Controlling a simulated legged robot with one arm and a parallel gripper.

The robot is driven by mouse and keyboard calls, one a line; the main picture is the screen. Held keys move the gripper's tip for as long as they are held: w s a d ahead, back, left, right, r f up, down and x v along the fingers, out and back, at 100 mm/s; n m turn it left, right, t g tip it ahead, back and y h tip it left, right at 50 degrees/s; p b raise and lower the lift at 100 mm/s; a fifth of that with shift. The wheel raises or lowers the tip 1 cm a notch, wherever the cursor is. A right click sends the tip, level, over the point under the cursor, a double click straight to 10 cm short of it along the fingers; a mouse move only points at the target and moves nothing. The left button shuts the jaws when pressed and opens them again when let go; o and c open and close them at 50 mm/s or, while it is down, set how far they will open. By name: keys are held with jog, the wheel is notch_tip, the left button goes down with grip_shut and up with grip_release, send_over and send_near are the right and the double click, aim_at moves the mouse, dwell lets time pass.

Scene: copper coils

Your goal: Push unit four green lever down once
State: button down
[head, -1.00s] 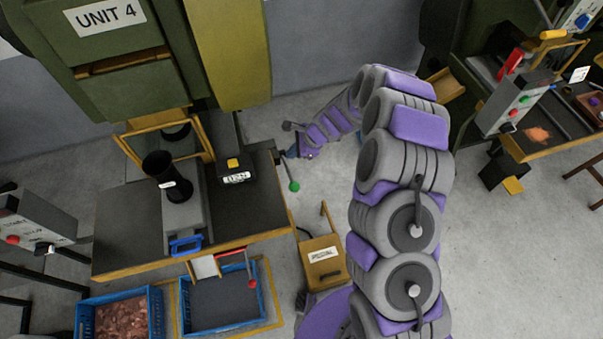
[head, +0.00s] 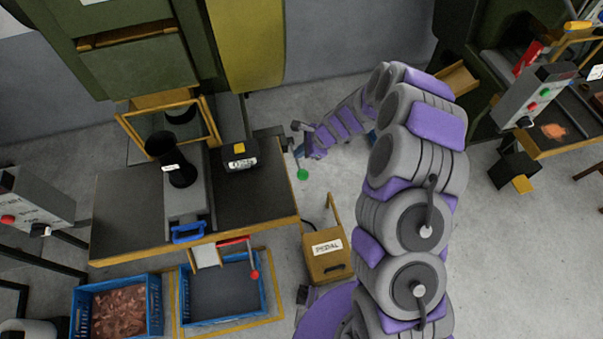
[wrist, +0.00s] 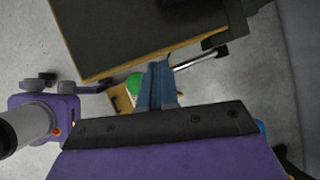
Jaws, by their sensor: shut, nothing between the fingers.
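The green lever is a thin rod with a round green knob (head: 302,174), at the right edge of the dark bench under the green press. It hangs out over the floor. In the wrist view the knob (wrist: 133,84) shows just left of my fingers and is partly hidden by them; the metal rod (wrist: 200,59) runs up right to a dark mount. My gripper (head: 299,152) is shut and empty, with blue fingers, just above the knob in the head view. In the wrist view my gripper (wrist: 159,68) overlaps knob and rod; I cannot tell whether it touches.
A red-knobbed lever (head: 254,274) hangs at the bench (head: 115,215) front. Blue crates (head: 160,315) stand below. A labelled wooden box (head: 326,262) sits on the floor below the green knob. Another bench (head: 575,145) with a control box stands right. Grey floor is open between.

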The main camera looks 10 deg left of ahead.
aim_at(302, 169)
jog(key=shift+s+f+b, duration=0.2)
jog(key=shift+f+b, duration=0.05)
jog(key=shift+f, duration=0.4)
jog(key=shift+s+f+b, duration=0.2)
jog(key=shift+f+b, duration=0.05)
jog(key=shift+f, duration=0.35)
jog(key=shift+s+d+f, duration=0.1)
jog(key=shift+d+f, duration=0.05)
jog(key=shift+f, duration=0.1)
jog(key=shift+d, duration=0.55)
jog(key=shift+a, duration=0.1)
jog(key=shift+a+f, duration=0.1)
jog(key=shift+a, duration=0.35)
jog(key=shift+d, duration=0.45)
jog(key=shift+a, duration=0.3)
jog(key=shift+d, duration=0.2)
